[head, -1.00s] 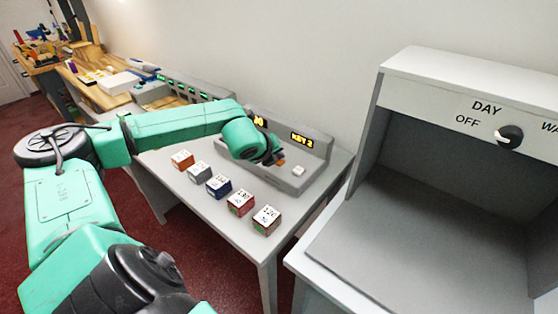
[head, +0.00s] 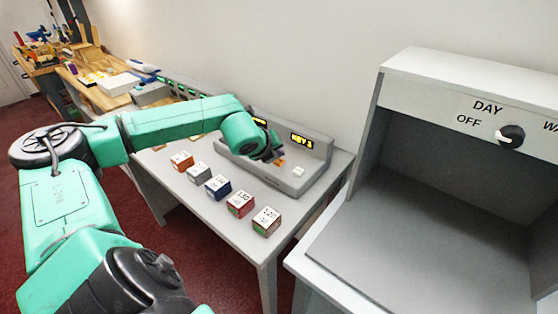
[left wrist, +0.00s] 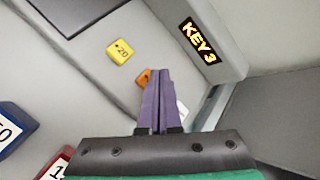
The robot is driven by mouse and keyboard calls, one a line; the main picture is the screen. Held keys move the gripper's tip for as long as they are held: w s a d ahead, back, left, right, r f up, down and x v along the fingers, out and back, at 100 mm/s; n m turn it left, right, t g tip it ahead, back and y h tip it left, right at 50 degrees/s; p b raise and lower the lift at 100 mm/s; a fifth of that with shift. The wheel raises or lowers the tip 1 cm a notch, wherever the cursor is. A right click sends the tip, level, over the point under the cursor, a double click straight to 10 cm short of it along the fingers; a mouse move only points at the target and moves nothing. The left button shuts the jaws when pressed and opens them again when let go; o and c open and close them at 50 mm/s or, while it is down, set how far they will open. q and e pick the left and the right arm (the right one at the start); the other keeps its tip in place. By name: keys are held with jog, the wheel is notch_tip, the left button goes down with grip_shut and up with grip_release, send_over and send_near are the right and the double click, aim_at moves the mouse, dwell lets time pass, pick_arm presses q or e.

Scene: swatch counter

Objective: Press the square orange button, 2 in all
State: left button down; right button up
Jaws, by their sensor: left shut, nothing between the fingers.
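The orange button (left wrist: 144,76) is partly hidden behind my left fingers in the left wrist view; its full shape does not show. It also shows as a small orange patch (head: 281,162) by the fingertips in the head view. My left gripper (left wrist: 157,72) is shut and empty, its purple fingers over the keypad console (head: 308,172), tips at the orange button. I cannot tell whether they touch it. A yellow square button (left wrist: 120,48) marked 20 lies to its left, and a white button (head: 299,171) to its right. The console display (head: 302,141) reads KEY 3. My right gripper is not in view.
Several labelled cubes stand in a row in front of the console, among them a blue one (head: 218,187) and a red one (head: 240,204). A grey light booth (head: 440,60) with a knob (head: 511,135) stands at the right. The table's (head: 245,245) front is clear.

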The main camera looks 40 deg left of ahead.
aim_at(278, 163)
pick_arm(q)
jog(key=shift+r, duration=0.2)
jog(key=shift+r+p, duration=0.6)
jog(key=shift+r, duration=1.95)
jog(key=shift+d, duration=0.1)
dwell(0.6)
